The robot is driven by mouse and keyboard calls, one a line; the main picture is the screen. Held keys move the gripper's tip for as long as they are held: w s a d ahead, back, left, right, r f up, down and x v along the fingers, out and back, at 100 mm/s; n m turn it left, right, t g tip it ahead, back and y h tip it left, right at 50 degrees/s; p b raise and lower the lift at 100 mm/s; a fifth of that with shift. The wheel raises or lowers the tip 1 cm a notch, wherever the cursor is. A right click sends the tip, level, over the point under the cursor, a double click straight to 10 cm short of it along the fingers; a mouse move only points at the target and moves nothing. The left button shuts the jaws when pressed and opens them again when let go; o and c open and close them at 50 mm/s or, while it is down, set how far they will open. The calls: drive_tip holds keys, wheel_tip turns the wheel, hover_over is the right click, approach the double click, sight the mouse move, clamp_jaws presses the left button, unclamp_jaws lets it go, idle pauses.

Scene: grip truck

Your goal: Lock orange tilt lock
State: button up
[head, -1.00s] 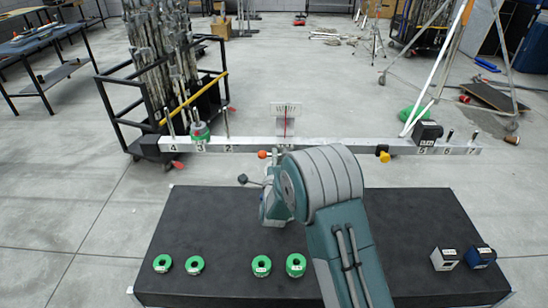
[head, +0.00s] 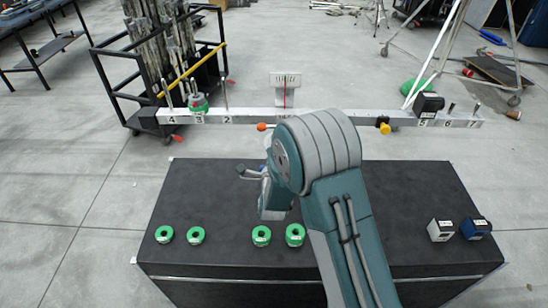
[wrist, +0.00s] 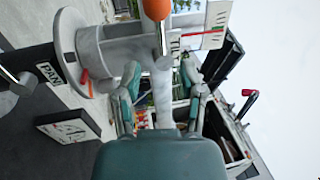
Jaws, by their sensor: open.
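The orange tilt lock shows as a small orange knob (head: 261,127) under the middle of the white balance beam (head: 300,117) in the head view. In the wrist view the orange knob (wrist: 156,9) sits large at the top edge, on the end of a short metal stem. My gripper (wrist: 160,85) is open, its two fingers spread on either side of a grey post-like part, with the knob beyond the fingertips. I cannot tell whether the fingers touch anything. In the head view my arm's links hide most of the gripper.
A yellow knob (head: 385,128) is on the beam's right half. Green ring weights (head: 261,235) and two boxy weights (head: 440,230) lie on the black table (head: 400,200). A black cart (head: 125,75) stands behind left. A label reading PAN (wrist: 48,73) shows in the wrist view.

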drive_tip(key=s, duration=0.2)
drive_tip(key=s+f, duration=0.1)
drive_tip(key=s, duration=0.2)
drive_tip(key=shift+s+f, duration=0.15)
drive_tip(key=shift+s, duration=0.1)
drive_tip(key=s+d+r+n+g+y, duration=0.1)
drive_tip(key=s+d+r+n+g, duration=0.1)
drive_tip(key=d+r+n+g, duration=0.3)
drive_tip(key=s+d+r+n+g+y, duration=0.15)
drive_tip(key=r+n, duration=0.25)
drive_tip(key=r, duration=0.4)
drive_tip(key=s+d+r+n+g+h, duration=0.1)
drive_tip(key=s+d+n+g, duration=0.3)
drive_tip(key=s, duration=0.9)
drive_tip(key=s+d+r+n+g+h, duration=0.1)
drive_tip(key=s+d+n+g, duration=0.3)
drive_tip(key=s, duration=0.9)
drive_tip(key=shift+s+d+r+n, duration=0.35)
drive_tip(key=shift+d+r+n, duration=0.3)
drive_tip(key=shift+d, duration=0.4)
drive_tip(key=shift+h, duration=0.25)
